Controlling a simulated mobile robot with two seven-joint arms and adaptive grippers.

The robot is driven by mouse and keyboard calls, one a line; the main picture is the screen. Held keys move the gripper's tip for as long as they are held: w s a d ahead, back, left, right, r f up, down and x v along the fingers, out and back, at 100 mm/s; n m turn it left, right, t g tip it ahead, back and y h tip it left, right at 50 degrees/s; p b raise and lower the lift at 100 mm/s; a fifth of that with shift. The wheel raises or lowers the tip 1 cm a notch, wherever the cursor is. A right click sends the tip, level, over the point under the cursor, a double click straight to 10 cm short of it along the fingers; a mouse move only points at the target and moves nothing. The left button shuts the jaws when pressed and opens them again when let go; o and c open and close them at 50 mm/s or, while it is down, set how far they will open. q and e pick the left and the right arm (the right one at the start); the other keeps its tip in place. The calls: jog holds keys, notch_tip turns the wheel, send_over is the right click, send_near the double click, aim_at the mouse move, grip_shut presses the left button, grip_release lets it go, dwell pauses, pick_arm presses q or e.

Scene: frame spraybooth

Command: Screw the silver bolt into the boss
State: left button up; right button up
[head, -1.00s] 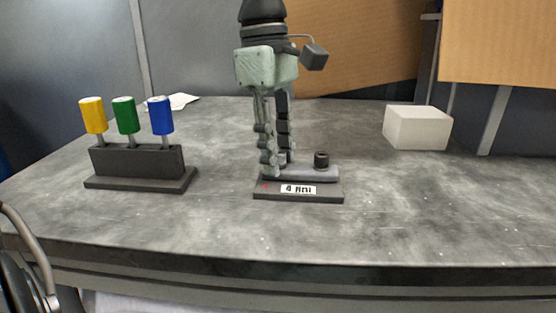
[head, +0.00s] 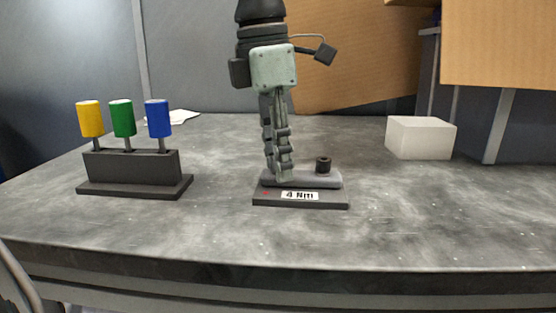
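A dark fixture base (head: 330,200) with a "4 Nm" label stands on the table, carrying a grey plate (head: 318,182). A short black cylinder with a dark top (head: 323,165) stands on the plate's right part; I cannot tell whether it is the boss. My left gripper (head: 279,178) points straight down over the plate's left part, fingertips close to the plate. Its fingers overlap in this view, so their opening is unclear. I cannot make out the silver bolt; the fingers hide that spot. My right gripper is out of view.
At left, a dark rack (head: 130,168) holds yellow (head: 90,119), green (head: 123,118) and blue (head: 158,119) handled tools. A white block (head: 421,138) sits at the right back. Cardboard panels stand behind. The table front and right are clear.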

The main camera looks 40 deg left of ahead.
pick_arm(q)
grip_shut()
jog(key=shift+r+m+p, duration=0.2)
jog(key=shift+m+p, duration=0.8)
jog(key=shift+m, duration=0.2)
jog(key=shift+m+p, duration=0.3)
jog(key=shift+m, duration=0.3)
jog(key=shift+f+m, duration=0.2)
jog(key=shift+m, duration=0.4)
jog(key=shift+r+m+g+p, duration=0.2)
jog(key=shift+m+g+p, duration=0.1)
jog(key=shift+m+p, duration=0.55)
jog(key=shift+f+m+h+p, duration=0.1)
jog(key=shift+m+h+p, duration=0.2)
jog(key=shift+m+p, duration=0.55)
jog(key=shift+f+m, duration=0.1)
jog(key=shift+m, duration=0.5)
